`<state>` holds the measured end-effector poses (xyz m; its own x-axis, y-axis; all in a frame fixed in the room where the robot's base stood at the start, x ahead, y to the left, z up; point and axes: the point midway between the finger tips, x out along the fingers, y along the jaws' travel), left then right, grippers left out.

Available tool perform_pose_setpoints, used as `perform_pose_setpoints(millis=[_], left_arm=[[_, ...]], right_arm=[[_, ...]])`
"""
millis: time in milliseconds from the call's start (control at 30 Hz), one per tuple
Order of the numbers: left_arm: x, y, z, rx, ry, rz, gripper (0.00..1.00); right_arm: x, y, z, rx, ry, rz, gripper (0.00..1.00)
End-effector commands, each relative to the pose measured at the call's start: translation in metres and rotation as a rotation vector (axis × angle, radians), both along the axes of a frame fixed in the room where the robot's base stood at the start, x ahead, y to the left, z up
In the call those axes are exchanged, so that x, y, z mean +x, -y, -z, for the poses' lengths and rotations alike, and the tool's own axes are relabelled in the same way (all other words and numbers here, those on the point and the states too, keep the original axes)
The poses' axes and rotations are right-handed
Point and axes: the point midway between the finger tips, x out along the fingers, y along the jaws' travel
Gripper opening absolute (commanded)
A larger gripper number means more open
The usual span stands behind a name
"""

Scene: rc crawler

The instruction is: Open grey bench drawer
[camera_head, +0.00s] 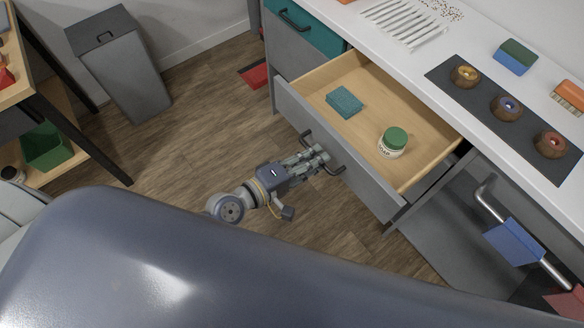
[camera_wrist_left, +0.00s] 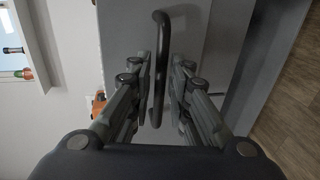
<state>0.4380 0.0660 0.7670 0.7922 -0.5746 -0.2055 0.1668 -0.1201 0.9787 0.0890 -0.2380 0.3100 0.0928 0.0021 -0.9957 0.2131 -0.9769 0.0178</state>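The grey bench drawer (camera_head: 343,155) is pulled well out from under the white worktop, so its pale wooden inside shows. It holds a teal sponge-like block (camera_head: 344,102) and a white jar with a green lid (camera_head: 393,142). My left gripper (camera_head: 318,158) is at the dark bar handle (camera_head: 335,169) on the drawer front. In the left wrist view the handle (camera_wrist_left: 159,70) stands between the two fingers (camera_wrist_left: 160,95), with a gap visible on each side, so the gripper looks open around it. My right gripper is not in view.
A teal-fronted drawer (camera_head: 305,28) is left of the open one. Below right, a grey panel (camera_head: 440,225) and a metal bar with a blue cloth (camera_head: 515,241) show. A grey bin (camera_head: 122,70) stands at upper left. The wooden floor between is mostly clear.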

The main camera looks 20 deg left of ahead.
Motion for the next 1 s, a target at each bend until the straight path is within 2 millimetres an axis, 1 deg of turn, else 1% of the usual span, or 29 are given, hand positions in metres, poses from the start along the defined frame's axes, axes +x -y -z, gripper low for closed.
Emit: perform_pose_setpoints(millis=[33,200,500,733,1000], left_arm=[[-0.009,-0.005,-0.001,0.004,-0.003,0.004,0.17],[-0.031,-0.022,-0.006,0.005,-0.003,0.005,0.17],[-0.064,-0.045,-0.016,0.002,-0.003,0.005,0.17],[-0.078,-0.056,-0.020,0.000,-0.002,0.002,0.17],[-0.081,-0.058,-0.021,-0.002,0.000,0.001,0.17]], right_arm=[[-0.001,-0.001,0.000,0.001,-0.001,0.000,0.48],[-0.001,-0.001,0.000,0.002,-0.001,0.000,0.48],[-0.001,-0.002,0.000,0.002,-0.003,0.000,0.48],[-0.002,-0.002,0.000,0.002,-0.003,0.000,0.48],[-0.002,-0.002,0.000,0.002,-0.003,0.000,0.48]])
